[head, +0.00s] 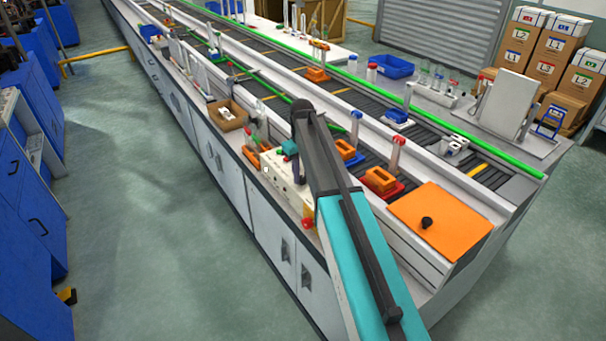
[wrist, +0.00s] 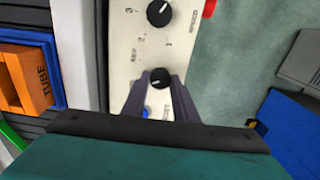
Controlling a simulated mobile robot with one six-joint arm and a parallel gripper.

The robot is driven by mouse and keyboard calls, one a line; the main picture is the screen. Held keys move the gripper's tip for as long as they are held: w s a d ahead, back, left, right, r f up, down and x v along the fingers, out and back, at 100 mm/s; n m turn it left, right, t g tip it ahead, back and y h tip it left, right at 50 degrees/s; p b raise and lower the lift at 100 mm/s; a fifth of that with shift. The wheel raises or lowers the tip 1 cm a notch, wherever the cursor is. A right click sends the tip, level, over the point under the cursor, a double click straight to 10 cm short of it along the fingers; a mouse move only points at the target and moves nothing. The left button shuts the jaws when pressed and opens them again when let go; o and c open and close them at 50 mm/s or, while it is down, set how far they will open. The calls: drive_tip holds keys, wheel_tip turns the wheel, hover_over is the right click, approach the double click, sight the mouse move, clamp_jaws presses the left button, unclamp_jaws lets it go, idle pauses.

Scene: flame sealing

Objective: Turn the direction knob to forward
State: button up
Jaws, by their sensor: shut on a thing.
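The control box (head: 268,172) is a cream panel on the near edge of the conveyor bench, partly hidden behind my arm in the head view. In the wrist view its face (wrist: 140,60) carries a black knob (wrist: 160,78) low in the picture and a second black knob (wrist: 160,13) above it. My gripper (wrist: 157,82) has its two dark fingers closed around the lower knob, one on each side. The labels by the knobs are too small to read for sure, so I cannot tell the knob's setting. In the head view the fingers are mostly hidden.
A red button (wrist: 209,8) sticks out at the panel's end. A blue button (wrist: 147,112) sits close to my fingers. An orange tube block (wrist: 25,80) lies on the conveyor beside the panel. A cardboard box (head: 228,115) stands farther along the edge. The floor (head: 140,220) is clear.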

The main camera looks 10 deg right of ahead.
sight(302, 177)
drive_tip(key=shift+w, duration=0.1)
drive_tip(key=o, duration=0.9)
drive_tip(key=shift+o, duration=0.8)
wheel_tip(302, 177, up, 14)
drive_tip(key=b, duration=0.2)
drive_tip(key=shift+b, duration=0.35)
